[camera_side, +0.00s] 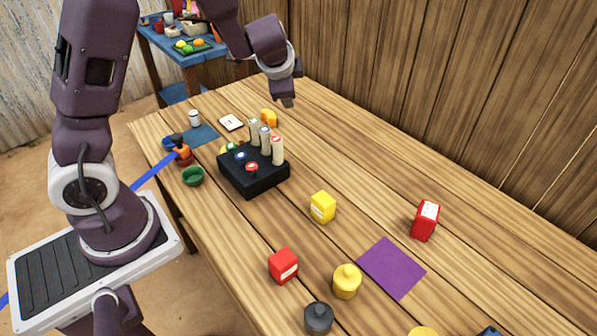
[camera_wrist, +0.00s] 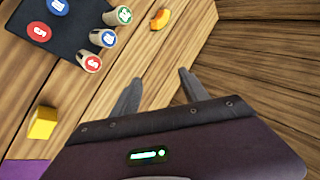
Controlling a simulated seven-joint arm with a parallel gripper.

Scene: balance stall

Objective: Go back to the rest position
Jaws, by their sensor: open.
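My gripper (camera_side: 288,101) hangs in the air above the far part of the wooden table, beyond the black block. In the wrist view my gripper (camera_wrist: 159,88) shows two fingers spread apart with nothing between them. The black block (camera_side: 254,180) stands on the table with several coloured round caps on top and several pale upright cylinders with coloured tops along its far side. The block also shows at the upper left of the wrist view (camera_wrist: 75,28).
A yellow box (camera_side: 323,208), red boxes (camera_side: 284,266) (camera_side: 425,221), yellow (camera_side: 347,281) and dark (camera_side: 318,318) weights and a purple mat (camera_side: 391,268) occupy the near table. A green bowl (camera_side: 193,176), white cup (camera_side: 194,118) and orange wedge (camera_side: 269,118) sit farther back. A wooden wall (camera_side: 450,90) borders the table.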

